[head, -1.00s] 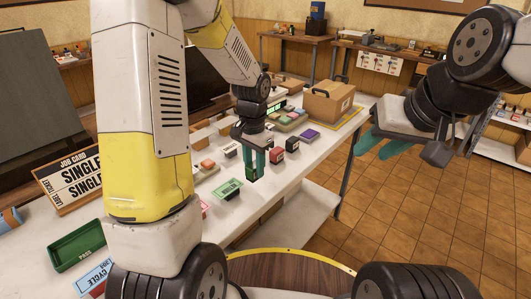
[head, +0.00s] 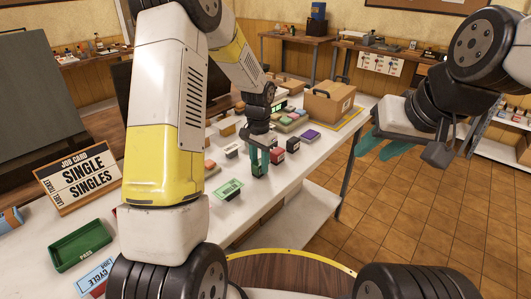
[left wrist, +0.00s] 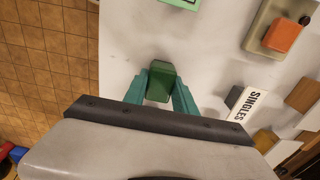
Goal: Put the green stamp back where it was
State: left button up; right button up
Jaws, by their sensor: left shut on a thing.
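The green stamp (left wrist: 161,82) is a dark green block between the teal fingers of my left gripper (left wrist: 160,92) in the left wrist view. My left gripper is shut on it, over the white worktable (left wrist: 130,30). In the head view my left gripper (head: 260,161) is low over the table near its front edge, just left of a red-and-black stamp (head: 277,155). The stamp is mostly hidden by the fingers there, and I cannot tell whether it touches the table. My right gripper (head: 386,146) is off to the right over the floor, empty, its fingers apart.
A dark stamp (head: 292,144) and a purple block (head: 309,135) stand further right along the table. A green card (head: 228,188) lies nearer.

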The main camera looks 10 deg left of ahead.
aim_at(259, 162)
pick_arm(q)
jog(key=shift+f, duration=0.15)
jog(key=o, duration=1)
notch_tip(259, 162, up, 12)
jog(key=s+a+r+n+t+h, duration=0.1)
jog(key=s+a+r+n+t, duration=0.15)
jog(key=s+r, duration=0.75)
jog(key=shift+s+a+r+n+t+h, duration=0.15)
jog(key=shift+s+r+n+t, duration=0.4)
jog(key=shift+s, duration=1.8)
jog(key=shift+s+d+r+n+t+h, duration=0.1)
jog(key=shift+s+r+n+t+h, duration=0.4)
jog(key=shift+s, duration=1.85)
jog(key=shift+s+a+r+n+t+y, duration=0.1)
jog(key=shift+s+r+n+t, duration=0.45)
jog(key=shift+s, duration=1.8)
jog(key=shift+f+n+t, duration=0.25)
